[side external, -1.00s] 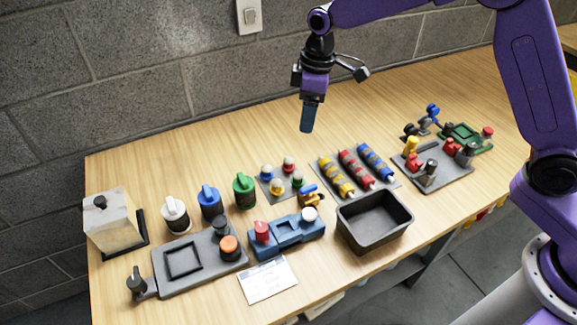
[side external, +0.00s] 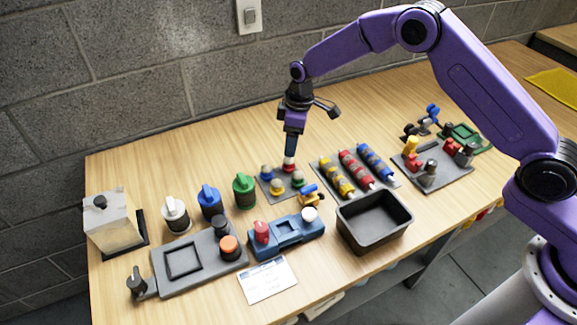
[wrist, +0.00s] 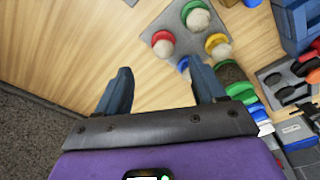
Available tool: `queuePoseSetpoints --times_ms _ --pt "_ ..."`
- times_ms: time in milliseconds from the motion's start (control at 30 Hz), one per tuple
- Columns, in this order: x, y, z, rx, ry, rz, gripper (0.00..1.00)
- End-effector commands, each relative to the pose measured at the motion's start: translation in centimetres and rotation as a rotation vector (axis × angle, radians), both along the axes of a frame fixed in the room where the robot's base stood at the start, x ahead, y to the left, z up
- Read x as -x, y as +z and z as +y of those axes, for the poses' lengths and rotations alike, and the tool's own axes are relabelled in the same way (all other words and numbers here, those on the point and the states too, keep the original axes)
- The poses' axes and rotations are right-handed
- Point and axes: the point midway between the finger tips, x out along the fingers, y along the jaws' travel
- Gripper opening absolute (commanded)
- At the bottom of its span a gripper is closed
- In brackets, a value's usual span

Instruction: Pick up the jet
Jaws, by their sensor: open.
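I cannot tell for certain which object is the jet. A small blue and orange-brown piece (side external: 311,196) lies between the pad plate and the black bin in the side view. The grey plate (side external: 258,187) carries round pale-topped pads: red (side external: 289,167), blue (side external: 267,172), yellow (side external: 277,187) and green (side external: 298,179). My gripper (side external: 290,153) hangs low over the plate's back edge, close to the red pad. In the wrist view my gripper (wrist: 164,88) is open, with bare wood between its fingers. The red pad (wrist: 163,43) shows just beyond them; the right finger is close to the blue pad (wrist: 184,65).
Green (side external: 244,191), blue (side external: 210,203) and white (side external: 175,214) knobbed canisters stand left of the plate. A tray of striped rolls (side external: 356,169) lies right, with a black bin (side external: 373,222) in front. The back table strip is clear.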

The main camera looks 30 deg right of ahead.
Motion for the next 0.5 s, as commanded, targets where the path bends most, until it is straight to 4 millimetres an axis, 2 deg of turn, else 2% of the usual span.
queuePoseSetpoints --times_ms 100,367,500 --pt "-0.1 -1.6 0.2 0.001 0.001 0.002 0.69" --pt "0.0 -3.2 0.5 0.0 0.001 0.001 0.69" --pt "0.2 -5.3 0.8 0.001 0.0 0.003 0.69"
